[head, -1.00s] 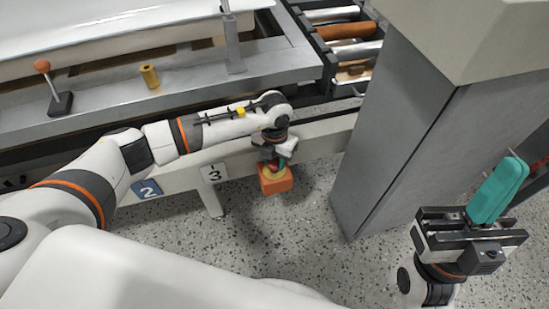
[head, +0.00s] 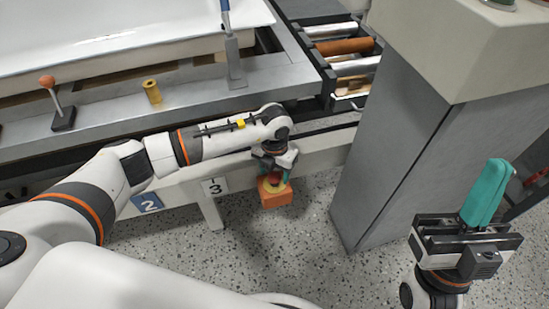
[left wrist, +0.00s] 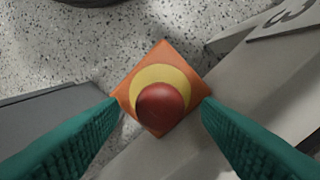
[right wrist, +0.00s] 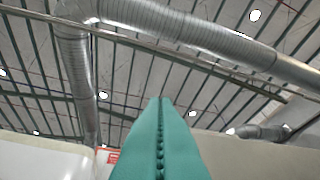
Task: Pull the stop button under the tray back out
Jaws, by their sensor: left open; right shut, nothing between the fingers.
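The stop button (left wrist: 163,104) is a red domed knob on a yellow disc, set on an orange box. In the left wrist view it sits centrally between my fingers. The orange box (head: 275,198) shows in the head view below the tray frame, beside the number 3 plate. My left gripper (head: 274,174) is at the button, with its teal fingers (left wrist: 160,112) open on either side of the red knob; I cannot tell whether they touch it. My right gripper (head: 486,190) is shut and empty, raised at the right, fingers pointing up. The white tray (head: 120,42) lies above on the grey frame.
A grey pillar (head: 390,150) stands between my two grippers. On the frame's ledge are an orange-knobbed lever (head: 55,100), a yellow cylinder (head: 152,92) and an upright clamp (head: 234,60). A roller conveyor (head: 345,50) lies behind. Speckled floor is open below.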

